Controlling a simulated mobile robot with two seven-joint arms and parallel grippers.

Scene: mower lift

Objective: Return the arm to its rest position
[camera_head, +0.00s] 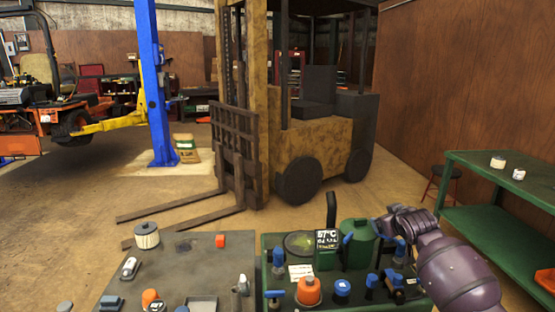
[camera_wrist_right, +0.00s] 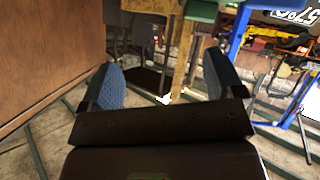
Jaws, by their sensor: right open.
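My right arm (camera_head: 447,262), purple, comes in from the lower right in the head view. It is bent over the right side of the green-edged table. My right gripper (camera_wrist_right: 162,82) is open in the right wrist view, its two blue-padded fingers wide apart with nothing held between them. In the head view its fingers are hard to make out beside the green canister (camera_head: 357,243). My left gripper and left arm are not in view.
A green shelf bench (camera_head: 497,222) stands at right. A forklift (camera_head: 318,135) and a blue post (camera_head: 152,80) stand behind.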

